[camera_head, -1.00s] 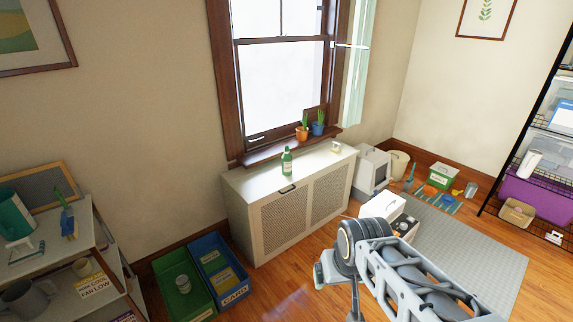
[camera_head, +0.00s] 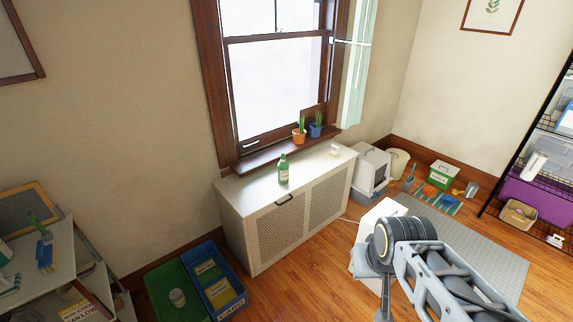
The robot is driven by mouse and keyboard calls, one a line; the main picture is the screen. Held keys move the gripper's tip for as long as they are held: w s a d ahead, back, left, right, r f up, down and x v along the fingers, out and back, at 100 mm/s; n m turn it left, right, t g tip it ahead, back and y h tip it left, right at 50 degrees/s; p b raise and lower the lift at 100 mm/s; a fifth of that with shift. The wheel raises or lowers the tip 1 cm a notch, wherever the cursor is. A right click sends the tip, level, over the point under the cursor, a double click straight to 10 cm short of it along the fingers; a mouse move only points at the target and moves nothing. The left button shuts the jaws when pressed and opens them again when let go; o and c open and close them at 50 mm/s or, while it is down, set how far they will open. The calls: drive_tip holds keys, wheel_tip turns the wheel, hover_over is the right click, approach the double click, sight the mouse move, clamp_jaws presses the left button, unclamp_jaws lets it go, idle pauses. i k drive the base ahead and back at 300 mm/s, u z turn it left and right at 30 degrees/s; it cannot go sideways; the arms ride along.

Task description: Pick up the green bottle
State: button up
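The green bottle (camera_head: 283,169) stands upright on top of the white radiator cabinet (camera_head: 240,196) under the window. It has a pale label and nothing touches it. My arm reaches in from the lower right, in front of the cabinet and to the right of the bottle. My gripper's fingers cannot be made out, so I cannot tell whether it is open or shut. The bottle is well apart from my arm.
A dark handle (camera_head: 291,199) lies near the cabinet's front edge, and a small white item (camera_head: 334,150) sits at its far end. Potted plants (camera_head: 299,131) stand on the sill. Green (camera_head: 158,277) and blue (camera_head: 238,303) bins stand left of the cabinet. Shelves (camera_head: 62,262) are at left.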

sight(283, 166)
drive_tip(key=i, duration=2.1)
drive_tip(key=u, duration=2.6)
